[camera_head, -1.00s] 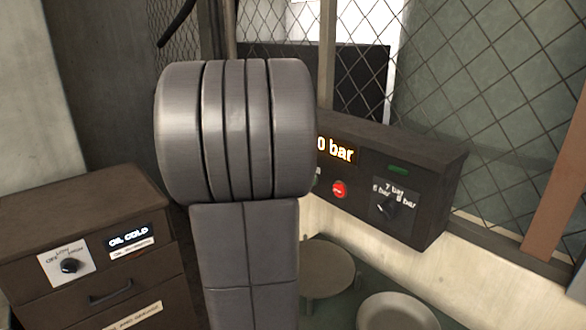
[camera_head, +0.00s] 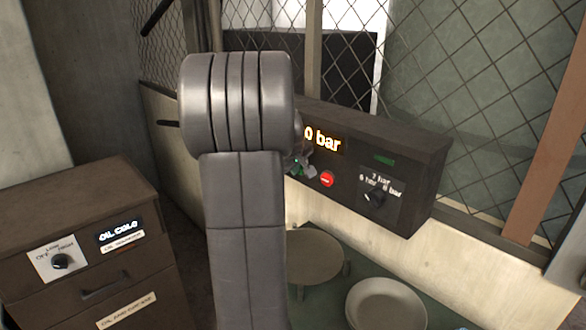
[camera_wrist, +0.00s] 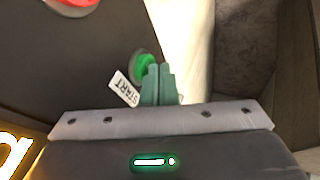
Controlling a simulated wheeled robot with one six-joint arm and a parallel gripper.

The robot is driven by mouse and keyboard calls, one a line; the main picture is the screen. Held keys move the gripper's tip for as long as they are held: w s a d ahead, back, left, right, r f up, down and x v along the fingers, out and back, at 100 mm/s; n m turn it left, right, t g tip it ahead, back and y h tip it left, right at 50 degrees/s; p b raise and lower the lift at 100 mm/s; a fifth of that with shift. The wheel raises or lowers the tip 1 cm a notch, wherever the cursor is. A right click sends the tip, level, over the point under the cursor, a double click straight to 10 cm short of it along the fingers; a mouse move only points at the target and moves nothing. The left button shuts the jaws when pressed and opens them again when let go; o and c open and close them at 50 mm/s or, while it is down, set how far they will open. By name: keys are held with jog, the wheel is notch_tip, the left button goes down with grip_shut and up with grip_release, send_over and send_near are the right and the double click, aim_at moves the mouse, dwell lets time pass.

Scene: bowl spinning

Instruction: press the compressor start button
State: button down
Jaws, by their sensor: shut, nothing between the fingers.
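The dark compressor panel (camera_head: 345,200) is mounted on the low wall and its display reads 0 bar. The green start button (camera_wrist: 145,62) with a white START label (camera_wrist: 124,89) shows in the wrist view. My gripper (camera_wrist: 158,70) is shut and empty, its green fingertips right by the button and partly over it. I cannot tell whether they touch. In the head view my gripper (camera_head: 300,166) is small and partly hidden behind my arm, at the panel's left part. The red button (camera_head: 327,179) sits right of it and also shows in the wrist view (camera_wrist: 72,3).
A pressure selector dial (camera_head: 373,197) is at the panel's right. A brown cabinet (camera_head: 75,245) with an OIL COLD display stands at the left. A round stool-like top (camera_head: 315,257) and a pale bowl (camera_head: 386,306) are below the panel. Wire mesh (camera_head: 470,100) rises behind.

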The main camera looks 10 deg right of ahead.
jog(key=shift+w+d+r, duration=0.15)
jog(key=shift+w+d, duration=0.2)
jog(key=shift+d, duration=0.2)
jog(key=shift+r, duration=0.1)
